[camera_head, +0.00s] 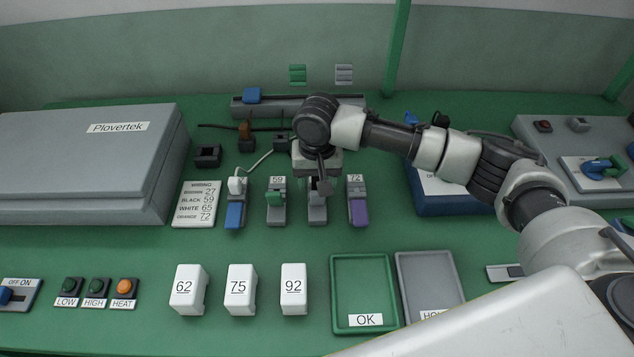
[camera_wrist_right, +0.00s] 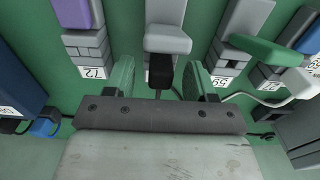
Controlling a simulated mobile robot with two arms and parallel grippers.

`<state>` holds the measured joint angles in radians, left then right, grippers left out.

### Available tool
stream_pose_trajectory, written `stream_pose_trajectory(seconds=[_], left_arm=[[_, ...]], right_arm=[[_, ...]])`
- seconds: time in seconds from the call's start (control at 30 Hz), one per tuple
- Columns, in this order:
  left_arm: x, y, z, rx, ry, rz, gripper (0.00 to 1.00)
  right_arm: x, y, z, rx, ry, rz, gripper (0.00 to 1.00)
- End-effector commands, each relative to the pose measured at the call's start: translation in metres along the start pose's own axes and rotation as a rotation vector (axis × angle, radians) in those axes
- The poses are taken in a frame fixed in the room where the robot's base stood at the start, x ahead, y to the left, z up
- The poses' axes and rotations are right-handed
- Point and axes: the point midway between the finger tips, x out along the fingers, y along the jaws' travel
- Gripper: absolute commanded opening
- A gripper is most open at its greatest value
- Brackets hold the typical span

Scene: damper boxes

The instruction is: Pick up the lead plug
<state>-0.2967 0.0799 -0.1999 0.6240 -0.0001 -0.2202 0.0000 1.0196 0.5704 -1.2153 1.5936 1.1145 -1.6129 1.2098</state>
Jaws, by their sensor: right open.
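My right gripper (camera_head: 318,184) points down over the grey-lever damper box (camera_head: 318,212), between the boxes marked 59 (camera_head: 276,208) and 72 (camera_head: 357,205). In the right wrist view the gripper (camera_wrist_right: 160,80) is open, with one greenish fingertip on each side of a black lead plug (camera_wrist_right: 160,72). The plug is at the label end of the grey-lever box (camera_wrist_right: 166,40), and gaps show on both sides of it. In the head view the gripper hides this plug. A white lead plug (camera_head: 237,185) is at the blue-lever box (camera_head: 235,214). My left gripper is out of view.
A wiring card (camera_head: 195,204) lies left of the boxes. A brown plug (camera_head: 245,130) and dark sockets (camera_head: 207,156) lie behind them. White blocks (camera_head: 240,290), a green OK tray (camera_head: 338,300) and a grey tray (camera_head: 405,285) stand in front. A large grey case (camera_head: 80,165) fills the left.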

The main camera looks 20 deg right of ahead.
Motion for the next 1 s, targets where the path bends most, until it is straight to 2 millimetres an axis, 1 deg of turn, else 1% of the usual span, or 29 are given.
stream_pose_trajectory(seconds=[0.13,0.17,0.5,0.53,0.87,1.0], left_arm=[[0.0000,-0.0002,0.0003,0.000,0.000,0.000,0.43],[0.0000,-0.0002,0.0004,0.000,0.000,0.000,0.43],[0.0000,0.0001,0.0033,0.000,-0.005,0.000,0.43],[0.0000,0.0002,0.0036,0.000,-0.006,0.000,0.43],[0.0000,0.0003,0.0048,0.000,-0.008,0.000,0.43],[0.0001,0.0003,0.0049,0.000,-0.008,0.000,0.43]], right_arm=[[-0.0001,-0.0002,0.0000,0.000,0.000,0.000,0.55],[-0.0002,-0.0002,0.0000,0.000,0.000,0.000,0.54],[-0.0005,-0.0003,-0.0001,0.000,0.001,-0.001,0.02],[-0.0006,-0.0003,-0.0001,0.000,0.001,-0.001,0.00],[-0.0012,-0.0003,-0.0002,0.000,0.001,-0.001,0.00],[-0.0074,-0.0006,-0.0006,0.000,0.002,-0.002,0.00]])
